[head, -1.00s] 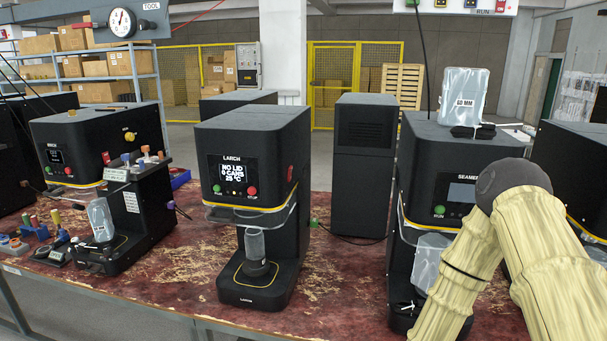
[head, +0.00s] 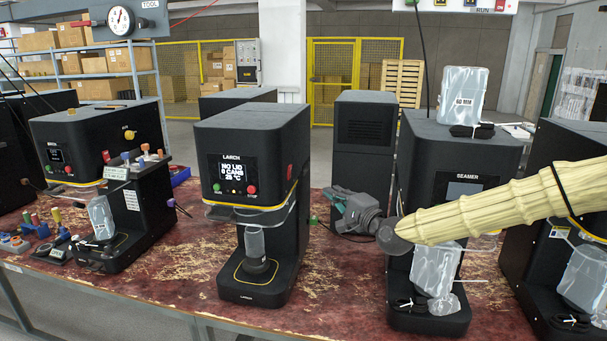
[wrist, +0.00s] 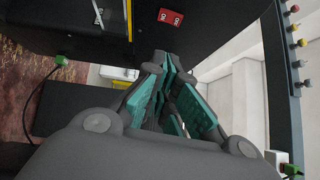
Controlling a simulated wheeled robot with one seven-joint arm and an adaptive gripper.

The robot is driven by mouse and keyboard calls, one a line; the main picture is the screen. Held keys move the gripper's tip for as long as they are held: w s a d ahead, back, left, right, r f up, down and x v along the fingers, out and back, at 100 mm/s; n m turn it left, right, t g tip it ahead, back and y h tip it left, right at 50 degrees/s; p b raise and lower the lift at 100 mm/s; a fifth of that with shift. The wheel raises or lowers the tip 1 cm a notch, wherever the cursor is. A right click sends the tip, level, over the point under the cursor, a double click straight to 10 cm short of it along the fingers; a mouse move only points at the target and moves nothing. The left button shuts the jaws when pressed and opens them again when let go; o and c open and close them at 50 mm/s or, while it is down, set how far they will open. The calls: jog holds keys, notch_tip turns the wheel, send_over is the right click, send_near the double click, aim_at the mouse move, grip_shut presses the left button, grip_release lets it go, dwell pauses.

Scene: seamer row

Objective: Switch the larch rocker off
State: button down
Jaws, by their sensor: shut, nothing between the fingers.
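The larch machine (head: 250,135) is a black box with a lit display reading "NO LID, 0 CANS, 25 °C". A red rocker (head: 290,172) sits on its right side, seen edge-on. In the wrist view the red rocker (wrist: 171,17) shows as a red plate with two white marks on a black face, beyond the fingertips; I cannot tell its position. My gripper (head: 331,194), grey with teal fingers, is right of the larch machine, apart from it. In the wrist view my gripper (wrist: 166,62) is shut and empty, its fingers pointing towards the black face.
The seamer (head: 462,165) stands to the right, behind my arm. A dark cabinet (head: 365,135) stands behind my gripper. A green plug (head: 314,221) with a cable is low beside the larch machine.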

aim_at(290, 173)
jog(key=shift+w+d+r, duration=0.15)
jog(key=shift+d+r, duration=0.05)
jog(key=shift+r, duration=0.4)
jog(key=s+a+p+x, duration=0.1)
jog(key=p+x, duration=0.5)
jog(key=x, duration=0.7)
jog(key=shift+s+a+r+p, duration=0.2)
jog(key=shift+s+a+p, duration=0.1)
jog(key=shift+a, duration=0.4)
